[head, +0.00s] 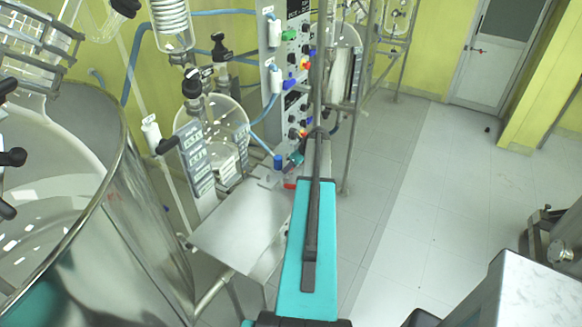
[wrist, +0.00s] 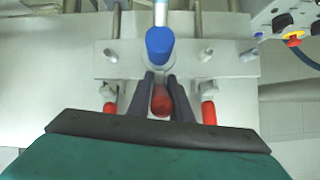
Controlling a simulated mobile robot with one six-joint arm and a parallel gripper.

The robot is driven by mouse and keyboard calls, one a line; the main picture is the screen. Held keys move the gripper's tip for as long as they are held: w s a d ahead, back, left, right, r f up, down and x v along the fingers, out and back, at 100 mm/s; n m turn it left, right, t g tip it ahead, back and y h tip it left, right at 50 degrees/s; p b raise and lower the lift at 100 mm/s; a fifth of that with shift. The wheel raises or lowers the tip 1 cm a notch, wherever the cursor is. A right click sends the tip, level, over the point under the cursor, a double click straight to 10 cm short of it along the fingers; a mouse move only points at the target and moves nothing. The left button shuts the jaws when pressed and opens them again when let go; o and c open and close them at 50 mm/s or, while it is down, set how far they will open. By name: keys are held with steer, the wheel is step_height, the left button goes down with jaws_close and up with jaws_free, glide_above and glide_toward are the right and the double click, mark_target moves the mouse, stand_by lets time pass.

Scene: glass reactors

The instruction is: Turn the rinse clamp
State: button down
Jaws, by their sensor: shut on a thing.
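In the wrist view, a metal plate (wrist: 220,58) carries a row of three red-tipped clamp handles. My gripper (wrist: 160,80) reaches in from below, with its two dark fingers on either side of the middle red handle (wrist: 160,100), shut on it. The left red handle (wrist: 110,108) and the right red handle (wrist: 208,112) stand outside the fingers. No label shows which one is the rinse clamp. A blue cap (wrist: 160,42) stands just beyond the fingertips. In the head view, my teal arm hides most of the gripper; a blue cap (head: 278,162) shows there.
A steel table (head: 235,235) lies left of my arm. A large steel vessel (head: 130,220) fills the left side. A control panel (head: 290,60) with knobs and blue hoses rises behind the clamps. A round glass flask (head: 225,112) stands beside it. The floor (head: 430,210) at right is mostly clear.

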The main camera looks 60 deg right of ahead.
steer(key=shift+d, duration=0.1)
steer(key=c, duration=1.6)
jaws_free()
steer(key=shift+c, duration=0.2)
steer(key=shift+b+v, duration=0.45)
steer(key=shift+v, duration=0.5)
steer(key=b+v, duration=0.3)
steer(key=v, duration=0.9)
steer(key=shift+b, duration=0.3)
